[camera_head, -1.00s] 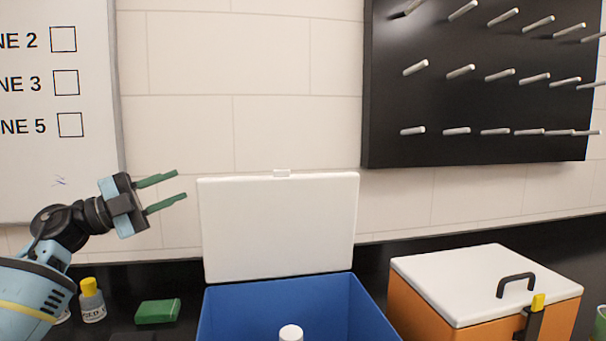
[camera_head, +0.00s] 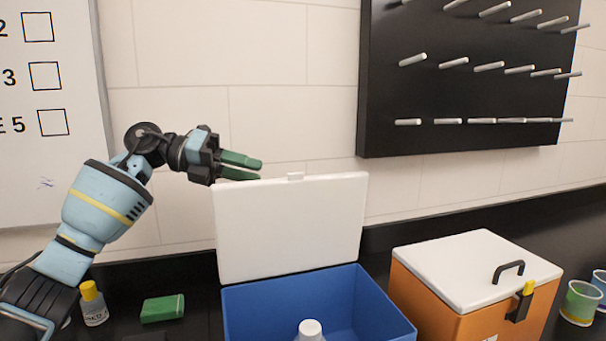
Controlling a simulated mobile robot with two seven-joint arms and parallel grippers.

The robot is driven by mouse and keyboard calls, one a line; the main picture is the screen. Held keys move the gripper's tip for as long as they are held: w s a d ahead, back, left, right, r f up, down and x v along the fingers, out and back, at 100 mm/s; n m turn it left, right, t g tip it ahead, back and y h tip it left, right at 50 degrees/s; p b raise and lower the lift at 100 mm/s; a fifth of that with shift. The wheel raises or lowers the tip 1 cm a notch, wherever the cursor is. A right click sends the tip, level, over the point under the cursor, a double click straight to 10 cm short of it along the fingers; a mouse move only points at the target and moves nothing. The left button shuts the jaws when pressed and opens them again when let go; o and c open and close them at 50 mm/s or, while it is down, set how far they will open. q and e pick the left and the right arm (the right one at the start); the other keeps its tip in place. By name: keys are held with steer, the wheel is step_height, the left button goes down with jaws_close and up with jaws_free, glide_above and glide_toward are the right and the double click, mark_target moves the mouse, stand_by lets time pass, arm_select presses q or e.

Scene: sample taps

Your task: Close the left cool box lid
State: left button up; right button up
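The left cool box (camera_head: 319,298) is blue and stands open at the bottom middle. A white-capped bottle (camera_head: 311,329) is inside the box. My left gripper (camera_head: 250,170) is at the lid's upper left corner, its green fingertips overlapping the top edge in the picture. I cannot tell whether they touch it. The fingers look close together from this angle, so their opening is unclear. My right gripper is not in view.
An orange cool box (camera_head: 421,298) with a shut white lid stands to the right. A green cup (camera_head: 580,303) is at far right. A black peg board (camera_head: 460,80) hangs above.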

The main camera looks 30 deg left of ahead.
mark_target(287, 180)
arm_select(q)
steer(key=shift+p+x, duration=0.55)
steer(key=shift+x, duration=3.5)
jaws_close()
